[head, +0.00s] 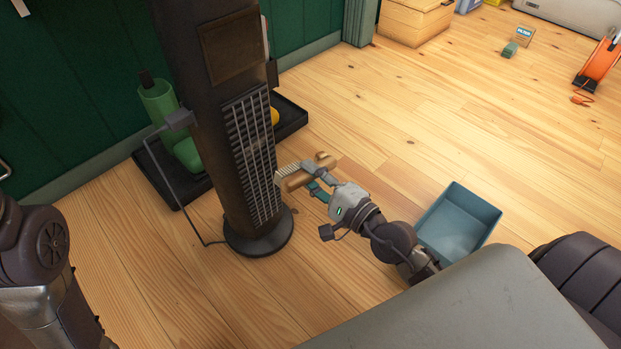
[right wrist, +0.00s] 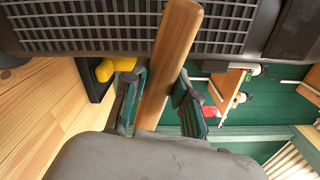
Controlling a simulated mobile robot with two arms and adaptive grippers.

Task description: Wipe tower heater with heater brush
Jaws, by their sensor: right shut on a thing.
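The tower heater (head: 205,120) is a tall dark column on a round base, with a light slatted grille on its front. My right gripper (head: 318,181) is shut on the wooden heater brush (head: 296,181), just to the right of the lower grille. The bristles point at the grille and look very near it; I cannot tell whether they touch. In the right wrist view, the brush handle (right wrist: 170,65) runs between the fingers (right wrist: 158,103), with the heater grille (right wrist: 90,25) behind it. My left arm shows at the lower left of the head view, but its gripper is out of frame.
A black tray (head: 170,190) with green items and a yellow item sits behind the heater. A grey cable runs from a plug to the floor at left. A blue-grey bin (head: 475,212) stands right of my right arm. The wooden floor beyond is mostly clear.

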